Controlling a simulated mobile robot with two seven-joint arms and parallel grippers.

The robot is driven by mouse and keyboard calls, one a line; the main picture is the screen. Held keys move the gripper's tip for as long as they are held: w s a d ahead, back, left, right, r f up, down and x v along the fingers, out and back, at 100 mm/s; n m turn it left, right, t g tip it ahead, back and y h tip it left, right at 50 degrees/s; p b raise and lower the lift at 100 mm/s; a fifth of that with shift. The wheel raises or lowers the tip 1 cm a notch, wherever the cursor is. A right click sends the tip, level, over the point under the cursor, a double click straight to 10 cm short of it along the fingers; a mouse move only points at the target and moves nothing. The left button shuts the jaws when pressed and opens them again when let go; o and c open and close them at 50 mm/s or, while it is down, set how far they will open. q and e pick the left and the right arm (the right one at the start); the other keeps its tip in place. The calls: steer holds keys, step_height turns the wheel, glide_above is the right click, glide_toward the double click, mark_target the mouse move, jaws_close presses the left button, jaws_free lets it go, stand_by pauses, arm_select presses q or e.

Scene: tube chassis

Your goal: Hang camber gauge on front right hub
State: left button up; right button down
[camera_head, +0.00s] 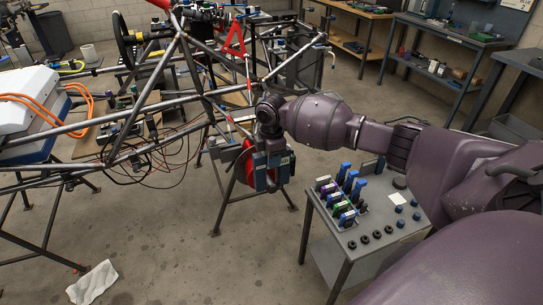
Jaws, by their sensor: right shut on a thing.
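My right gripper (272,171) reaches in from the right and points down at the near right corner of the tube chassis (192,75). It is shut on a small dark blue-grey thing, which I take to be the camber gauge; the fingers cover most of it. The front right hub seems to be just behind and left of the gripper, where a brake disc (238,166) and red parts show. I cannot tell whether the gauge touches the hub. My left gripper is not in view.
A grey cart (352,262) with blue, green and purple boxes and black round pieces stands below my right arm. A white cloth (93,283) lies on the floor at the lower left. Workbenches (440,45) line the back right. Loose cables hang from the chassis side.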

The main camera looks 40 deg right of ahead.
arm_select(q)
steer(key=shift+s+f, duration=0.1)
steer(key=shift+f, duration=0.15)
arm_select(e)
steer(key=shift+f, duration=0.6)
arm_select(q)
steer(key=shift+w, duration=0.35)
arm_select(e)
steer(key=shift+f, duration=0.4)
arm_select(q)
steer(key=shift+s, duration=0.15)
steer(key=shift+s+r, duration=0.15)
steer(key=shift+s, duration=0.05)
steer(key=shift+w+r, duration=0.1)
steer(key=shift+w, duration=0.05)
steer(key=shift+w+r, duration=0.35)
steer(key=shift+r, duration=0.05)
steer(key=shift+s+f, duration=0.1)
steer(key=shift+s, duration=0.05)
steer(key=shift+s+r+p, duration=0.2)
steer(key=shift+p, duration=0.2)
arm_select(e)
steer(key=shift+r, duration=0.1)
